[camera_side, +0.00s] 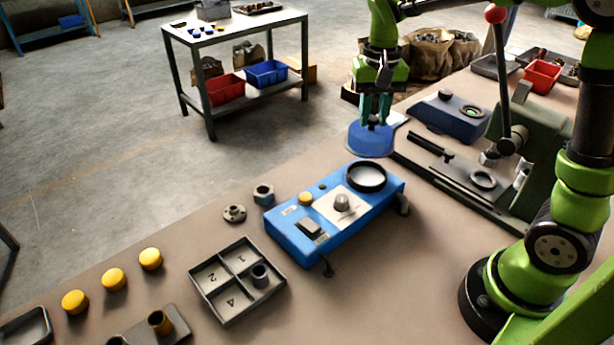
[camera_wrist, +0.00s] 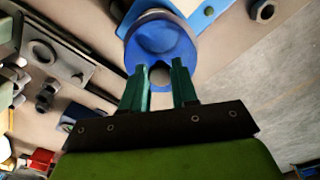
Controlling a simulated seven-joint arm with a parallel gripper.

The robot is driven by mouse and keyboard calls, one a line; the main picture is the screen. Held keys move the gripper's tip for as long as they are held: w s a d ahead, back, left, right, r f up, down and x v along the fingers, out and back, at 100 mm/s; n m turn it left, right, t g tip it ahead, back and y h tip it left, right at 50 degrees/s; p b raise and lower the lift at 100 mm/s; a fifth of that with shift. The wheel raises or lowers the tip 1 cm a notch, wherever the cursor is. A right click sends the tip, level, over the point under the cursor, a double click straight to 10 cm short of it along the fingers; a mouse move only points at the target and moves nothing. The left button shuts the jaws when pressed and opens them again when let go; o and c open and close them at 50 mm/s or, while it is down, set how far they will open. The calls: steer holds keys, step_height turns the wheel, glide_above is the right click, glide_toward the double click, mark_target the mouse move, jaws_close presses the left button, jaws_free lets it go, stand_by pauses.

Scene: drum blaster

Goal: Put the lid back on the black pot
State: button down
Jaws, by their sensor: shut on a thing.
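The black pot (camera_side: 367,177) is a round, open, dark-rimmed vessel at the far right end of the blue box (camera_side: 300,229). The blue lid (camera_side: 370,142) is round with a small dark knob on top. It is behind the pot in the side view, near the bench's far edge. My gripper (camera_side: 375,121) points down from above and is shut on the lid's knob. In the wrist view, the fingertips (camera_wrist: 160,75) are on both sides of the knob, with the lid (camera_wrist: 160,40) beyond them. I cannot tell whether the lid touches the bench.
The blue box also carries a yellow button, a grey knob and a switch. A divided tray (camera_side: 237,281), a hex nut (camera_side: 263,194) and yellow caps (camera_side: 114,279) are to the left. A green lever press (camera_side: 540,140) stands at the right. Bare bench lies in front of the box.

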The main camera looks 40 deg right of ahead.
mark_target(373, 132)
steer(key=shift+s+f, duration=0.35)
steer(key=shift+f, duration=0.2)
steer(key=shift+w+f, duration=0.1)
steer(key=shift+f, duration=2.95)
steer(key=shift+f, duration=0.15)
steer(key=shift+c, duration=1.5)
jaws_free()
steer(key=shift+r, duration=3.5)
steer(key=shift+c, duration=0.5)
